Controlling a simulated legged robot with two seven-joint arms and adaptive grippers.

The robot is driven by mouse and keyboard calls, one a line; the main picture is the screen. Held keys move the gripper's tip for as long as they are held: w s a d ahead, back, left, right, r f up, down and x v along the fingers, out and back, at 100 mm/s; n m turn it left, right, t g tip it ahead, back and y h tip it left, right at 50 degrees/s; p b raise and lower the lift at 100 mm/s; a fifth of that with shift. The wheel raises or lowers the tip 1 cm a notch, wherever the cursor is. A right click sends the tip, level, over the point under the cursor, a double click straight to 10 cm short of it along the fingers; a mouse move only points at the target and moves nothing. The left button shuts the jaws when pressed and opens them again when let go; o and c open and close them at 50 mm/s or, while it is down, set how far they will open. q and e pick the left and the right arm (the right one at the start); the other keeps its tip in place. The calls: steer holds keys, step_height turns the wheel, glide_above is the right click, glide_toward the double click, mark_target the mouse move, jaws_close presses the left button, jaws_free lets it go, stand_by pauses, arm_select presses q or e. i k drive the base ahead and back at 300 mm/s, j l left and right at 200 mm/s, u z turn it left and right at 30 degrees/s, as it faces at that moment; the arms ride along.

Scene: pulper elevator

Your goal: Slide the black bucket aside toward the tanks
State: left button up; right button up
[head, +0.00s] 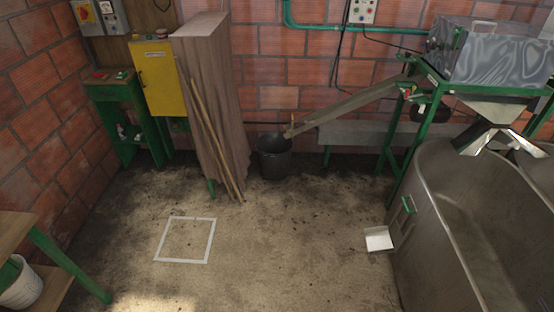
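The black bucket (274,158) stands upright on the floor near the back brick wall, just right of a tall wooden panel. The lower end of a sloping chute (345,107) hangs over its rim. The metal tanks (450,225) stand at the right, with open tops and a green handle on the near one. A gap of bare floor lies between the bucket and the tanks. Neither of my grippers shows in the head view.
Thin sticks (210,145) lean on the wooden panel (215,100), left of the bucket. A white square outline (185,240) marks the floor. A white dustpan-like tray (378,239) lies beside the near tank. A green machine frame (405,140) stands behind the tanks. The middle floor is clear.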

mark_target(275, 151)
steer(key=i+u, duration=0.15)
steer(key=u, duration=0.25)
steer(key=i+u, duration=0.1)
steer(key=u, duration=0.25)
steer(key=i+l+u, duration=0.25)
steer(key=i+l, duration=0.15)
steer(key=i+l+u, duration=0.25)
steer(key=i+l, duration=0.2)
steer(key=i+l+u, duration=0.2)
steer(key=i+l, duration=0.15)
steer(key=l, duration=0.25)
